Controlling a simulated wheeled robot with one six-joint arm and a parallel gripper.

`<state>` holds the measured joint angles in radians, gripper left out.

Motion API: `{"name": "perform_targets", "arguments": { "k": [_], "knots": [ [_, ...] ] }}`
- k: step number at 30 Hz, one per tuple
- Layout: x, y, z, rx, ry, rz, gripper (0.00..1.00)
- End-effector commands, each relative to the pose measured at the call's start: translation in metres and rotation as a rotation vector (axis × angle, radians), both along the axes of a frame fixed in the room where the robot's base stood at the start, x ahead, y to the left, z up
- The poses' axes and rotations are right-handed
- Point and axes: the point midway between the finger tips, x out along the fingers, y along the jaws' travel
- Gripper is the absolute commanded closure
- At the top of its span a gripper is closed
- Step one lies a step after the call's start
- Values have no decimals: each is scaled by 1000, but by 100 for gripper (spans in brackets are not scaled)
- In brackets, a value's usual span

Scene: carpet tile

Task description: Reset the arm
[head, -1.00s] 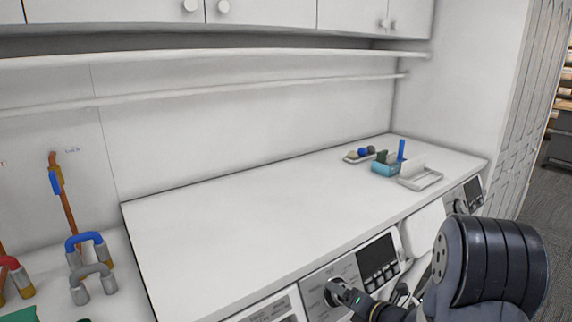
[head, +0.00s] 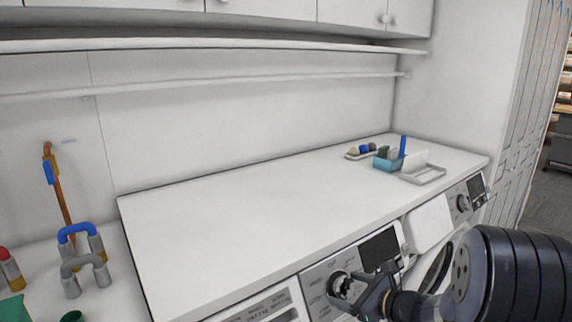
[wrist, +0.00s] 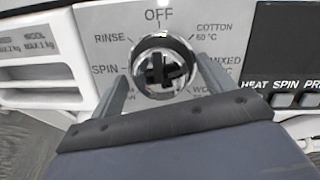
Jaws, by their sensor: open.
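My gripper (head: 362,299) is in front of the washing machine's control panel, at the lower right in the head view. In the wrist view my gripper (wrist: 160,95) is open, with one finger on each side of a round dial (wrist: 160,66). The dial is chrome-rimmed with a dark cross-shaped centre, and labels such as OFF, SPIN and RINSE surround it. Nothing is seen held between the fingers. Whether the fingers touch the dial cannot be told. My arm fills the lower right of the head view.
A white counter (head: 230,226) runs above the machines, mostly bare. Blue and grey handled items (head: 80,235) stand at left.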

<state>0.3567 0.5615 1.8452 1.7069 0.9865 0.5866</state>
Motion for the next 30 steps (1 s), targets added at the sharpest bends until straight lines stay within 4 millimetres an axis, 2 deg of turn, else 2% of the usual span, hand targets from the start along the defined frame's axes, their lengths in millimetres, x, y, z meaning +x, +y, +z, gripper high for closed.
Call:
{"name": "perform_targets", "arguments": {
  "k": [9, 16, 25, 30],
  "knots": [
    [0, -1, 1, -181, -132, 113, 23],
    [-7, -8, 4, -175, -128, 109, 23],
    [-7, -7, 5, -174, -127, 110, 23],
    [-14, -2, 14, -178, -130, 120, 23]
  ]
}}
